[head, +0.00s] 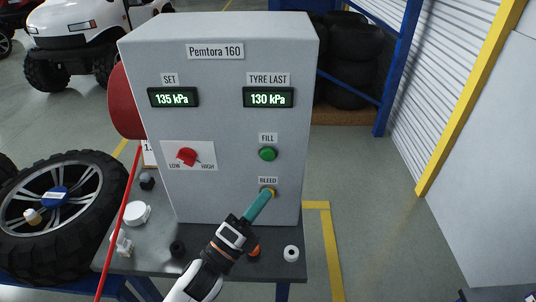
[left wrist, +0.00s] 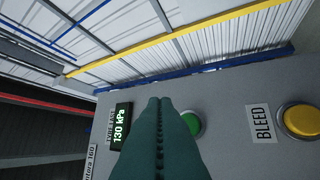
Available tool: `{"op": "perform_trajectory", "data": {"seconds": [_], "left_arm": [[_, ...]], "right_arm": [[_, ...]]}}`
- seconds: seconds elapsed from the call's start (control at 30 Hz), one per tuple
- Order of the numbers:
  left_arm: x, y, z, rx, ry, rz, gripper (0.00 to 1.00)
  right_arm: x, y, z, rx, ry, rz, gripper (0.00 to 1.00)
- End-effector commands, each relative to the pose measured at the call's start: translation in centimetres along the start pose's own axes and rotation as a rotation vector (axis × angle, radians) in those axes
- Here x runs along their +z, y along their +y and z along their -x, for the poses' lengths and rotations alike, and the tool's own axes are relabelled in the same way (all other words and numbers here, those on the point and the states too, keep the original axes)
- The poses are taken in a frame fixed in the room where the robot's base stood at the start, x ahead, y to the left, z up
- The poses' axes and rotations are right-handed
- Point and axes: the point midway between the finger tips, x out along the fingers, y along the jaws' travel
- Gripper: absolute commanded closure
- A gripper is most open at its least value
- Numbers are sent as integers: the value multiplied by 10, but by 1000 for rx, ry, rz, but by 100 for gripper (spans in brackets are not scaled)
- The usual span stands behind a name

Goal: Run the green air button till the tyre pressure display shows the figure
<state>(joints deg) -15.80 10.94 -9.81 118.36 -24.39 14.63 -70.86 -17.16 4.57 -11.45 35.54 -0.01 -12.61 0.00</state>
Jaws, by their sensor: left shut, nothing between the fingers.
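The grey cabinet marked Pemtora 160 (head: 225,120) has a SET display (head: 173,98) reading 135 kPa and a TYRE LAST display (head: 269,97) reading 130 kPa. The green FILL button (head: 267,154) sits above the yellow BLEED button (head: 272,193). My left gripper (head: 268,194) is shut and empty; in the head view its teal fingertips overlap the BLEED button. In the left wrist view the shut fingers (left wrist: 160,102) partly cover the green button (left wrist: 192,124), and the yellow button (left wrist: 300,121) is clear to their right. Contact with either button cannot be told. My right gripper is not seen.
A red LOW–HIGH knob (head: 187,157) is on the cabinet's left. Small caps and a white ring (head: 291,254) lie on the dark table (head: 215,268). A wheel (head: 55,210) is at the left, with a red hose (head: 122,215) beside the table.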

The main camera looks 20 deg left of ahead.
Motion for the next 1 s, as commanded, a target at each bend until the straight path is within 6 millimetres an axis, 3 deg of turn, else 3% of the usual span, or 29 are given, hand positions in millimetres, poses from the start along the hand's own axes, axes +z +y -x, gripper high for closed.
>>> {"op": "perform_trajectory", "data": {"seconds": [0.17,0.57,1.0], "left_arm": [[2,9,-2,42,-15,-46,100],[-1,5,-6,39,-14,-43,100],[-32,-22,-48,39,-14,-44,100]], "right_arm": [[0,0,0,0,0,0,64],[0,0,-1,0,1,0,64],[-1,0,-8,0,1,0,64]]}}
